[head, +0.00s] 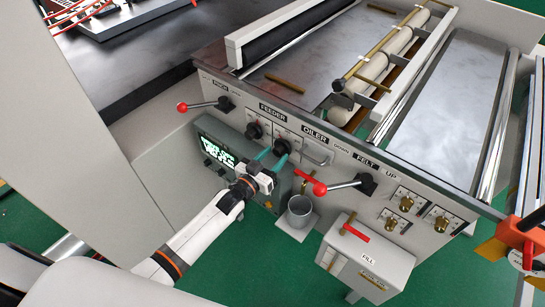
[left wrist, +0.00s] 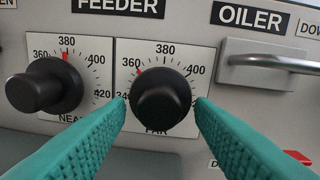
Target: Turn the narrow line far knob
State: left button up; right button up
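The far knob (left wrist: 161,101) is black and round, under the FEEDER label, on a white dial with numbers and a small red mark near 360. It also shows in the head view (head: 281,147). My left gripper (head: 271,158) reaches the panel from below. In the left wrist view its teal fingers (left wrist: 161,106) stand either side of the far knob, tips close to its sides with slim gaps. Part of the FAR label is covered by the knob. My right gripper is not in view.
A metal handle (left wrist: 270,60) sits right of the far knob, under OILER. Levers with red ends (head: 183,107) (head: 319,188) stick out on both sides. Below are a display box (head: 232,140), a metal cup (head: 300,209) and a FILL box (head: 362,262).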

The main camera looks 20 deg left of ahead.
pick_arm(q)
jog(key=c, duration=0.8)
jog(key=shift+c, duration=0.2)
jog(key=shift+m, duration=0.9)
jog(key=m+b, duration=0.1)
jog(key=m, duration=0.1)
jog(key=shift+m, duration=0.3)
jog(key=m+b, duration=0.1)
jog(key=m, duration=0.2)
jog(key=shift+a+f+m, duration=0.1)
jog(key=shift+m, duration=0.3)
jog(key=shift+m+b, duration=0.35)
jog(key=shift+m, duration=0.45)
